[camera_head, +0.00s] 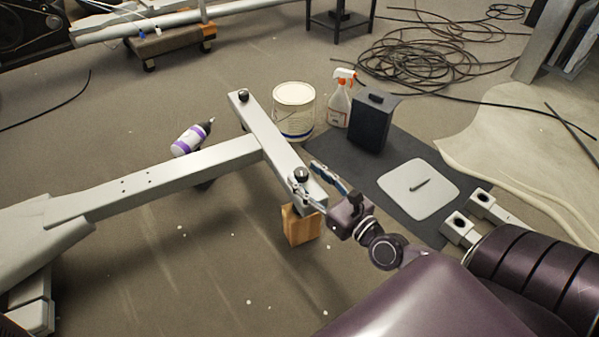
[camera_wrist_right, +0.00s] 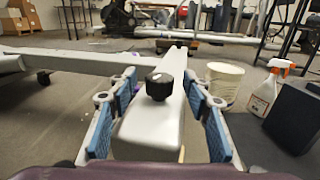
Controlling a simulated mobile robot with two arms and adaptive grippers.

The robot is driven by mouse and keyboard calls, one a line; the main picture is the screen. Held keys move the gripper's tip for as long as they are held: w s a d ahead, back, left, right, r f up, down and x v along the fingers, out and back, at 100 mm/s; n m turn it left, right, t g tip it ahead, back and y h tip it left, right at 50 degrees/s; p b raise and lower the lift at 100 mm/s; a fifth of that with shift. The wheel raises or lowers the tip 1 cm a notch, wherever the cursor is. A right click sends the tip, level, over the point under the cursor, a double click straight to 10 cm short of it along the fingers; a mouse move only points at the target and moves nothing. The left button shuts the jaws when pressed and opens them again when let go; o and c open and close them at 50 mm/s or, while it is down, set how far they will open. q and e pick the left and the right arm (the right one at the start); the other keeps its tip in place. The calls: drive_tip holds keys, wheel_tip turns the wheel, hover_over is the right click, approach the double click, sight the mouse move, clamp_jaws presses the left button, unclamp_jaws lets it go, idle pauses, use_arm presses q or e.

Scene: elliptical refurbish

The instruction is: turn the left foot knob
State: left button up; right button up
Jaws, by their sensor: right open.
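A pale grey crossbar foot (camera_head: 275,140) carries one black knob at each end. The near knob (camera_head: 300,174) stands upright on the end nearest me and shows large in the right wrist view (camera_wrist_right: 159,87). The far knob (camera_head: 243,95) sits at the opposite end. My right gripper (camera_head: 307,180) is open at the near end. In the right wrist view its blue-padded fingers (camera_wrist_right: 160,100) lie on either side of the near knob and bar, with visible gaps to the knob. My left gripper is not in view.
A wooden block (camera_head: 301,228) stands under the near bar end. A white bucket (camera_head: 294,108), spray bottle (camera_head: 340,103) and black box (camera_head: 372,122) stand beyond. A purple-and-white bottle (camera_head: 190,139) lies left. A long grey beam (camera_head: 160,178) joins the crossbar.

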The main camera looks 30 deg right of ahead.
drive_tip(key=shift+w+a, duration=0.1)
drive_tip(key=shift+w, duration=1.25)
drive_tip(key=shift+c, duration=0.4)
